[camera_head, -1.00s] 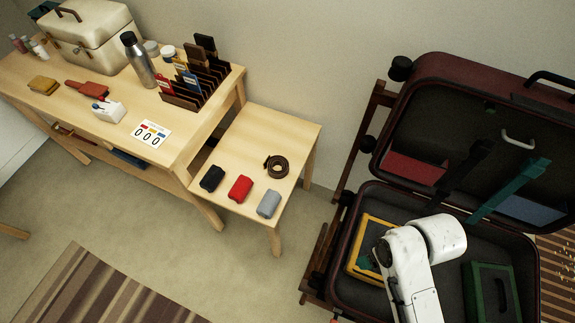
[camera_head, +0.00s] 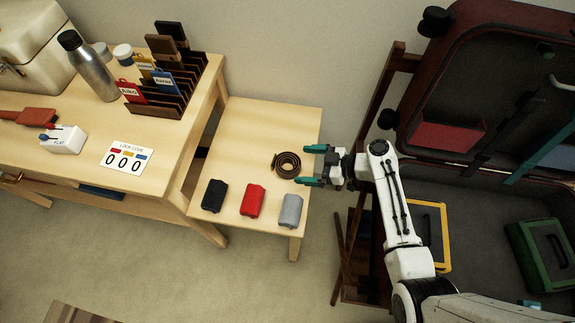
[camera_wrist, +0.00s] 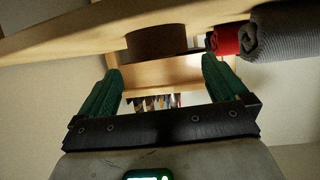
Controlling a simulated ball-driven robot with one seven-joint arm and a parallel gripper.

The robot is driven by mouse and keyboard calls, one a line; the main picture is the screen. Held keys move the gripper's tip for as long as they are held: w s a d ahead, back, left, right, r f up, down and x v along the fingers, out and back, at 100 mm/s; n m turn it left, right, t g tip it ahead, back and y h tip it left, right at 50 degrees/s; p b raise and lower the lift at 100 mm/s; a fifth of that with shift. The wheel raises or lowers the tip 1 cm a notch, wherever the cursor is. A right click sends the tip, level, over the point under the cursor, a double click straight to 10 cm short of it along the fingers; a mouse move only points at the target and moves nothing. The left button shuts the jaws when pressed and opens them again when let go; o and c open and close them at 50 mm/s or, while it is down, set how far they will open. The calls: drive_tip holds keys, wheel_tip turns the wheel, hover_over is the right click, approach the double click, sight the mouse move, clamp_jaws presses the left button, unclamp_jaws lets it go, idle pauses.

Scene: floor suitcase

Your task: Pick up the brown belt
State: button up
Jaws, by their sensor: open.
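The brown belt (camera_head: 286,164) lies coiled on the low wooden side table (camera_head: 263,118), near its right edge. In the wrist view the belt (camera_wrist: 156,43) shows as a dark brown coil ahead of the fingers, near the middle. My gripper (camera_head: 308,165) is open, with teal fingertips just right of the belt at the table's right edge. In the wrist view my gripper (camera_wrist: 163,85) has its two fingers spread apart with nothing between them. The fingertips look close to the belt; I cannot tell whether they touch it.
Black (camera_head: 214,195), red (camera_head: 252,200) and grey (camera_head: 290,210) rolls lie along the side table's front edge. The desk (camera_head: 165,150) with a bottle (camera_head: 88,66) and card rack (camera_head: 165,92) stands left. An open suitcase (camera_head: 480,190) is at right.

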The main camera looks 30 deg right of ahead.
sight(290, 164)
drive_tip(key=shift+x, duration=3.35)
drive_tip(key=shift+c, duration=0.3)
drive_tip(key=c, duration=0.7)
